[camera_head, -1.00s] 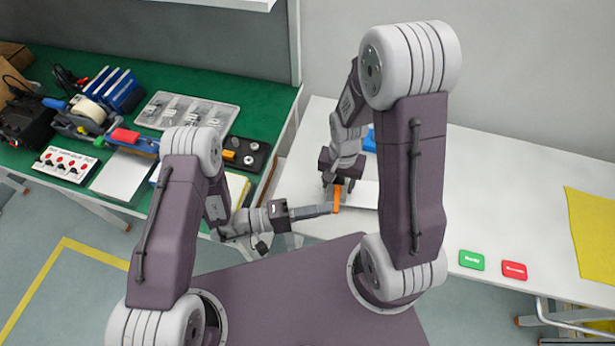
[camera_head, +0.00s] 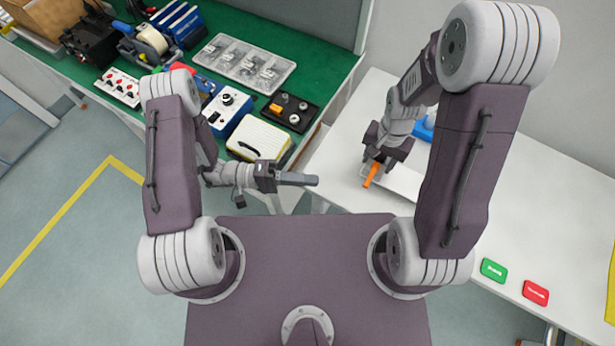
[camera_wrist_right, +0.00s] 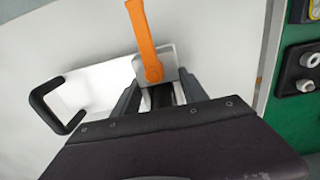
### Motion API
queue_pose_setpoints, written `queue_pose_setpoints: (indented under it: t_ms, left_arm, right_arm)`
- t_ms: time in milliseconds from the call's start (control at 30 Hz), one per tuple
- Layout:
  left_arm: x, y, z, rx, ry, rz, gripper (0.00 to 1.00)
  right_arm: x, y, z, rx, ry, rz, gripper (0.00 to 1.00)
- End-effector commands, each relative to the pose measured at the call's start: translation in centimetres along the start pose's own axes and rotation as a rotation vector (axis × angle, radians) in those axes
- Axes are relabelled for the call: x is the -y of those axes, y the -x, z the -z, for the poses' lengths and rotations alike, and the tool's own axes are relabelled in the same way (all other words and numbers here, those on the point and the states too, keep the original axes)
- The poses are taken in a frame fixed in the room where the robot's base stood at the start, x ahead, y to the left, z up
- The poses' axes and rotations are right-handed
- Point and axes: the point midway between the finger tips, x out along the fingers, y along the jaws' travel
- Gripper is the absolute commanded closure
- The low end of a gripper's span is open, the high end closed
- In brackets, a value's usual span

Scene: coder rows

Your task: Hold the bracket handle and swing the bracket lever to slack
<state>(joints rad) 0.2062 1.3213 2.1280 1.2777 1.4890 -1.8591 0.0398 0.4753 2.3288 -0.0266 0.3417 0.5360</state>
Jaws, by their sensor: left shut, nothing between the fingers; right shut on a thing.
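The bracket's orange lever (camera_head: 371,176) sticks out toward me from the right gripper, over the white table. In the right wrist view the lever (camera_wrist_right: 144,40) is pivoted on a grey block (camera_wrist_right: 167,62) between the fingertips. My right gripper (camera_head: 383,158) is shut on the bracket near this block; a dark part shows between its fingers, and the exact grip is partly hidden. My left gripper (camera_head: 314,180) is shut and empty, to the left of the lever and apart from it.
A white plate or tray (camera_wrist_right: 92,88) with a black U-shaped handle (camera_wrist_right: 45,112) lies beside the right gripper. A green button (camera_head: 494,270) and a red button (camera_head: 535,292) are at the right. The green bench (camera_head: 325,62) holds boxes and tools.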

Motion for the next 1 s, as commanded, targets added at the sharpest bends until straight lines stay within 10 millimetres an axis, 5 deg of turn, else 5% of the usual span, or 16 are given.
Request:
queue_pose_setpoints:
  t_ms: [167,200,300,633,1000]
  left_arm:
    - [0.0,0.0,0.0,0.000,0.000,0.000,1.00]
    - [0.0,0.0,0.0,0.000,0.000,0.000,1.00]
    - [0.0,0.0,0.0,0.000,0.000,0.000,1.00]
    - [-0.2,0.0,0.0,0.000,0.000,0.000,1.00]
    - [-1.7,0.0,0.0,0.000,0.000,0.000,1.00]
  right_arm:
    - [0.0,0.0,0.0,0.000,0.001,0.000,1.00]
    - [0.0,0.0,0.0,0.000,0.001,0.000,0.44]
    - [0.0,0.0,0.0,0.000,0.001,0.000,0.24]
    - [0.0,0.5,0.0,-0.001,0.001,0.000,0.24]
    - [0.0,7.9,0.1,-0.003,0.001,0.002,0.24]
